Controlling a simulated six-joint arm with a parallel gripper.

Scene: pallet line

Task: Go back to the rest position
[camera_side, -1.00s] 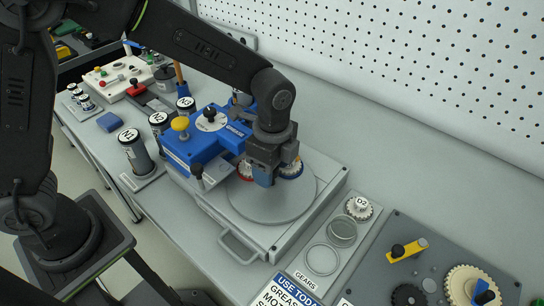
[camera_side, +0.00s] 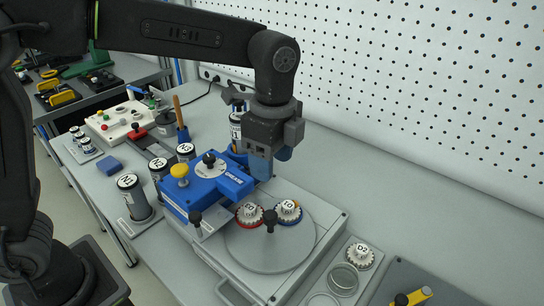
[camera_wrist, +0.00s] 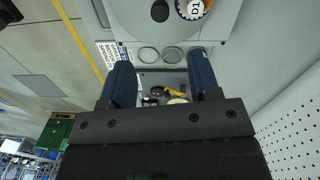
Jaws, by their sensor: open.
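My gripper (camera_side: 260,172) is raised above the back of the round grey turntable plate (camera_side: 268,255), beside the blue grease unit (camera_side: 205,185). In the wrist view my gripper (camera_wrist: 162,78) shows two blue fingers spread apart with nothing between them. A white gear in a red ring (camera_side: 249,213) and a white gear in a blue ring (camera_side: 288,211) sit on the plate, apart from my gripper. The blue-ringed gear (camera_wrist: 193,8) reads D1 in the wrist view. A black knob (camera_side: 270,219) stands on the plate.
Labelled cylinders, one of them M1 (camera_side: 130,190), stand left of and behind the grease unit. A gear marked D2 (camera_side: 361,255) sits in a holder at the right, next to an empty round recess (camera_side: 343,280). A pegboard wall (camera_side: 420,80) runs behind the bench.

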